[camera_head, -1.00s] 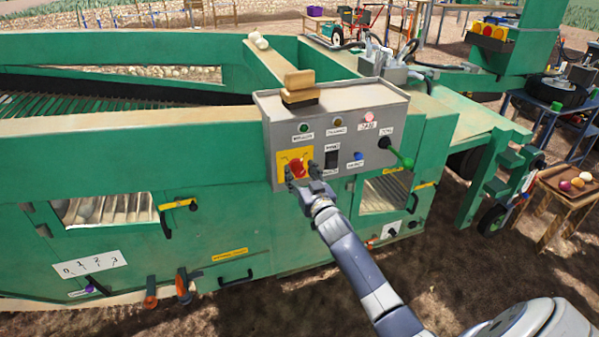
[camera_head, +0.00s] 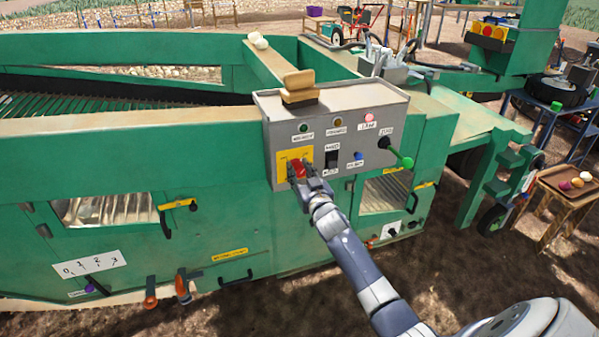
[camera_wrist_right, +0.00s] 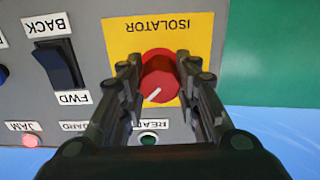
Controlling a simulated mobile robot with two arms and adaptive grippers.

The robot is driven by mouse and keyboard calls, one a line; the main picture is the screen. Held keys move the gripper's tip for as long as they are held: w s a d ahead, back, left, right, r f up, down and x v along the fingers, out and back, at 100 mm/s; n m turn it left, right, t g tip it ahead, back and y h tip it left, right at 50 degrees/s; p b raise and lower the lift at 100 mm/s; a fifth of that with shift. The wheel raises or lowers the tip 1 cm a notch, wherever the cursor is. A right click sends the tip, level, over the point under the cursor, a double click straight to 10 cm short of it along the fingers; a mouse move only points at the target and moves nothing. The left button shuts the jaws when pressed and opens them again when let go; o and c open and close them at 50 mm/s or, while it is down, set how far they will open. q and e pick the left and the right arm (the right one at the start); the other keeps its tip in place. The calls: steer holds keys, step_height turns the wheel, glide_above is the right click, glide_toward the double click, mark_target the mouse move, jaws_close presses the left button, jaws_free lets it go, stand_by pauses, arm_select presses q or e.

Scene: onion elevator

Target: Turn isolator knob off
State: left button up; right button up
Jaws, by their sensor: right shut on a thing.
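The red isolator knob (camera_head: 299,169) sits on a yellow plate (camera_head: 284,159) at the left of the grey control box (camera_head: 333,120). In the right wrist view the knob (camera_wrist_right: 160,77) is round, with a white pointer mark slanting to its lower left. The yellow plate (camera_wrist_right: 120,38) reads ISOLATOR, upside down in that view. My right gripper (camera_head: 299,182) is at the knob. In the wrist view my right gripper's fingers (camera_wrist_right: 160,85) stand on either side of the knob and are shut on it. My left gripper is not in view.
Beside the knob are a black BACK/FWD rocker switch (camera_wrist_right: 59,62), a green READY lamp (camera_wrist_right: 149,138) and a pink JAM lamp (camera_wrist_right: 30,140). A green-handled lever (camera_head: 401,159) sticks out at the box's right. A wooden block (camera_head: 299,87) lies on top of the box.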

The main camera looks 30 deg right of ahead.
steer(key=n, duration=0.4)
steer(key=shift+n, duration=0.4)
steer(key=n, duration=0.4)
steer(key=shift+f+n, duration=0.1)
steer(key=shift+n, duration=0.2)
steer(key=n, duration=0.4)
steer(key=shift+n, duration=2.4)
steer(key=o, duration=1.1)
